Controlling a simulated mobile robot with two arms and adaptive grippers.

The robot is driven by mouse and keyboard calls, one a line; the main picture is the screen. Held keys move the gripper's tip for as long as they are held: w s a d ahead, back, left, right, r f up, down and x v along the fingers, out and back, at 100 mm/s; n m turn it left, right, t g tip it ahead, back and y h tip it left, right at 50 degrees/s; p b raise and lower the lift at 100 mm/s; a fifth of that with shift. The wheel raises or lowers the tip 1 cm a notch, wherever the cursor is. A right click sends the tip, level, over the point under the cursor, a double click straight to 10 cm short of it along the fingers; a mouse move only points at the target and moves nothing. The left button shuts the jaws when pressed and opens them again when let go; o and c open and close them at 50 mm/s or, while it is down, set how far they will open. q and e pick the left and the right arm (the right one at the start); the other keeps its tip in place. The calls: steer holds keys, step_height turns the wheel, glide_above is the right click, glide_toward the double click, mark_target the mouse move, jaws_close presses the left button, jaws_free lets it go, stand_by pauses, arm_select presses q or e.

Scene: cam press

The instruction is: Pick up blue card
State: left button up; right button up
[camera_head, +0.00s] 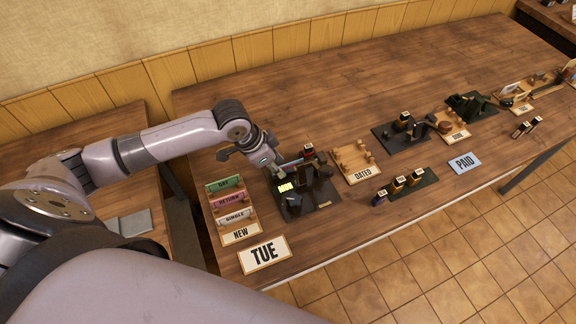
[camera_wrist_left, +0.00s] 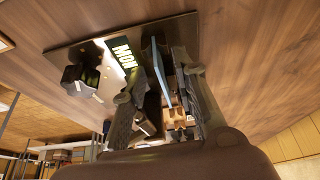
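A thin blue card (camera_wrist_left: 161,72) shows almost edge-on in the left wrist view, between the fingers of my left gripper (camera_wrist_left: 163,75). The fingers stand apart, with a gap wider than the card. I cannot tell whether either finger touches it. In the head view, my left gripper (camera_head: 277,160) is over the back edge of a dark press (camera_head: 308,203) with a lit yellow-green panel. That panel (camera_wrist_left: 124,52) reads "MON" in the wrist view. A separate light-blue card marked "PAID" (camera_head: 464,163) lies flat on the table at the right. My right gripper is not in view.
Stamps (camera_head: 398,184) and further presses follow. The table's back middle is clear.

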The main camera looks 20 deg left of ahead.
arm_select(q)
steer(key=shift+c, duration=0.2)
steer(key=c, duration=0.4)
jaws_close()
